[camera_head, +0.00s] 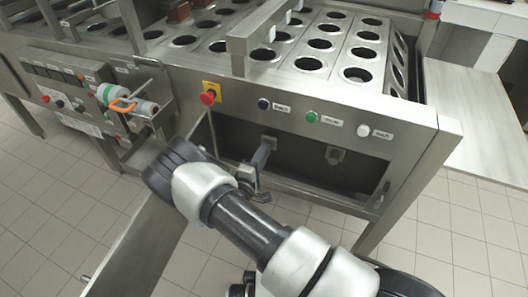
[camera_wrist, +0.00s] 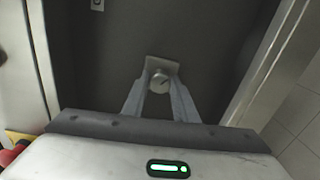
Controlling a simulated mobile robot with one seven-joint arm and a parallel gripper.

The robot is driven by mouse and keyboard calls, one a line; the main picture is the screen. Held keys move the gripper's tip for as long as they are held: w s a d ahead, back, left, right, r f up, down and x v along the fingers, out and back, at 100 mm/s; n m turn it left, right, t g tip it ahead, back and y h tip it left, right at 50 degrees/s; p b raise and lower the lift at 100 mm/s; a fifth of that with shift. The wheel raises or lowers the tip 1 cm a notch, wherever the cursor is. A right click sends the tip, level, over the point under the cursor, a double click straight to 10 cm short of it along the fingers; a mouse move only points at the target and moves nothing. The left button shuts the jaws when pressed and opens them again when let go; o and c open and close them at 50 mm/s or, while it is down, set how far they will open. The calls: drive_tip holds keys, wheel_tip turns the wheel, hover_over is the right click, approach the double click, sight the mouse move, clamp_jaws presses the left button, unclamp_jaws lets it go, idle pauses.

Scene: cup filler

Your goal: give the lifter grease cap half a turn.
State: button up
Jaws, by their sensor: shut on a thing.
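The lifter grease cap (camera_wrist: 161,80) is a small round metal cap with a dark line across its face. It sits on a square metal plate (camera_wrist: 160,63) on the dark back wall of the open bay, seen in the wrist view. My gripper (camera_wrist: 159,90) has one finger on each side of the cap and is shut on it. In the head view, my gripper (camera_head: 258,163) reaches into the bay below the button panel, and the cap itself is hidden or too small to make out there.
A second similar fitting (camera_head: 337,155) sits to the right on the bay wall. Above are a red emergency stop (camera_head: 208,98) and black, green (camera_head: 311,117) and white buttons. An open door panel (camera_head: 140,245) hangs to the left. Steel frame edges border the bay.

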drive_tip(key=shift+a+f+m, duration=0.1)
drive_tip(key=shift+m, duration=4.9)
drive_tip(key=o, duration=1)
drive_tip(key=shift+o, duration=0.2)
drive_tip(key=p+v, duration=0.1)
drive_tip(key=v, duration=1.6)
drive_tip(key=shift+s+p, duration=0.25)
drive_tip(key=shift+p, duration=0.15)
drive_tip(key=shift+w+r, duration=0.1)
drive_tip(key=shift+r, duration=0.1)
